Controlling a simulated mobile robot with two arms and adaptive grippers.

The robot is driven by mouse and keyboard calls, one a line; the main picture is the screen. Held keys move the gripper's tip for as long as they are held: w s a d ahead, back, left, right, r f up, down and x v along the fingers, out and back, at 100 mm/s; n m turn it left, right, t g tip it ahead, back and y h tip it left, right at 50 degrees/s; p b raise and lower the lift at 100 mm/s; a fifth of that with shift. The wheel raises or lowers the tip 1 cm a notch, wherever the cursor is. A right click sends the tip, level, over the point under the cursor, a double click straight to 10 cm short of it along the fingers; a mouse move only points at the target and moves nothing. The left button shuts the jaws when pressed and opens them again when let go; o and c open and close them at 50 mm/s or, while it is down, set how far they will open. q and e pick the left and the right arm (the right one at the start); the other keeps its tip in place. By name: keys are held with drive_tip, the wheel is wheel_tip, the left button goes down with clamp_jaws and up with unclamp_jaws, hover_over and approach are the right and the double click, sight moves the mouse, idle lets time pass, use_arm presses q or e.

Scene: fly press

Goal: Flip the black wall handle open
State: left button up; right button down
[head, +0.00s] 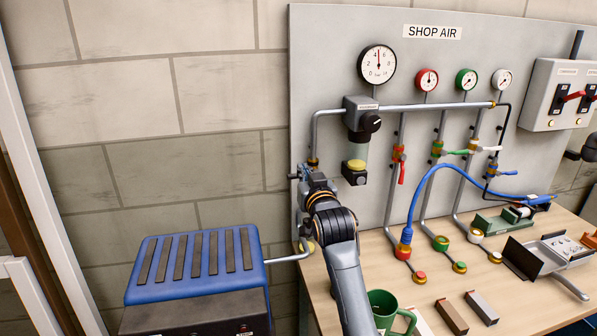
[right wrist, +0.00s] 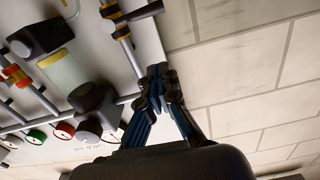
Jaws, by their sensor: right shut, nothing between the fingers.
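The black wall handle (right wrist: 146,11) shows in the right wrist view, at the top edge. It sticks out sideways from a valve with orange and yellow bands on the grey pipe at the panel's edge. In the head view my right gripper and wrist cover this valve, so the handle's setting is hard to tell there. My right gripper (head: 304,173) is at the panel's left edge, by the left pipe. In the right wrist view its fingertips (right wrist: 158,78) are together and empty, apart from the handle in the picture. My left gripper is not in view.
The grey SHOP AIR panel (head: 345,30) carries gauges, a regulator (head: 361,115) and coloured valves. A blue compressor (head: 195,262) stands lower left. The wooden bench (head: 385,268) holds a green mug (head: 385,309), blocks and a blue hose (head: 440,172). The block wall left of the panel is clear.

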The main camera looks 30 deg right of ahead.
drive_tip(key=w+d+f+p, duration=0.1)
drive_tip(key=w+f+p, duration=0.1)
drive_tip(key=w, duration=0.3)
drive_tip(key=shift+w+d+f+p, duration=0.2)
drive_tip(key=shift+w+f+p, duration=0.15)
drive_tip(key=shift+f, duration=0.55)
